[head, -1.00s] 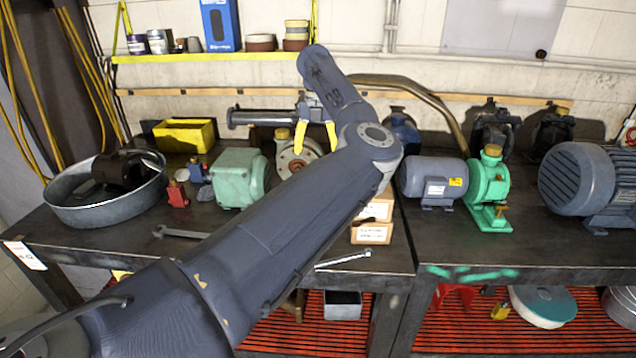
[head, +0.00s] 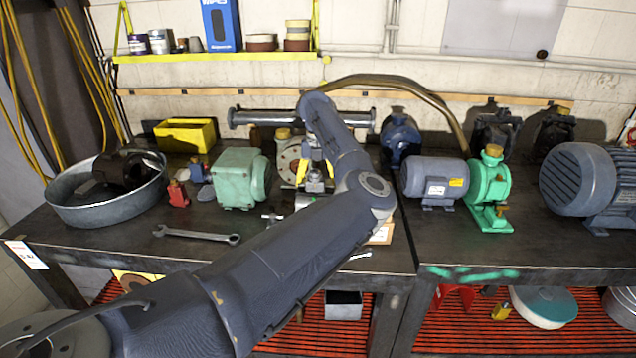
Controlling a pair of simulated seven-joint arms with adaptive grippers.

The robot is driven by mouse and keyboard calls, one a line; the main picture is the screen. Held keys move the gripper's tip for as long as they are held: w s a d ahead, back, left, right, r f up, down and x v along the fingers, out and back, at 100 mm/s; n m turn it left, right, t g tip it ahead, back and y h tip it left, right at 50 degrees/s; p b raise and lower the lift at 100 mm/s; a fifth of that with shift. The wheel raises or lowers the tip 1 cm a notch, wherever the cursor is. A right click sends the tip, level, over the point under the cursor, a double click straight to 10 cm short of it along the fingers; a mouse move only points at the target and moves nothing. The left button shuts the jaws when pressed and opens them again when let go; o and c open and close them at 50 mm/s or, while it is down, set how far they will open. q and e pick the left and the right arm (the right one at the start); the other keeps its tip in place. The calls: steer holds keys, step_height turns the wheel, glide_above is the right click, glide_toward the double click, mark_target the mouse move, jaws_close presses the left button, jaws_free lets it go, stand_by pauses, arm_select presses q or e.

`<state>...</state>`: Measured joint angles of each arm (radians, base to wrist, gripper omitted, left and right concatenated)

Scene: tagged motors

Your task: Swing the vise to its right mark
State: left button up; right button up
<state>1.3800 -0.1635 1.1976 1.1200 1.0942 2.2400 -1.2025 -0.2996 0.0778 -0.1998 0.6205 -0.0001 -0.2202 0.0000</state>
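My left gripper (head: 315,178) reaches over the bench from the lower left, with its yellow fingers pointing down and apart. A small silver metal part with a cylinder and a T-shaped bar, which seems to be the vise (head: 303,202), shows just below and between the fingers. My own forearm hides most of it, so its angle and any right mark cannot be made out. I cannot tell whether the fingers touch it. My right gripper is not in view.
A wrench (head: 195,235) lies at the front left. A green motor (head: 236,180), a round metal tub (head: 100,205) and a red part (head: 178,194) stand left. A grey motor (head: 434,180) and a green pump (head: 489,190) stand right. A pipe (head: 275,117) lies behind.

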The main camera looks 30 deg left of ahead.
arm_select(q)
steer(key=shift+c, duration=0.5)
steer(key=c, duration=1.5)
steer(key=shift+a, duration=0.1)
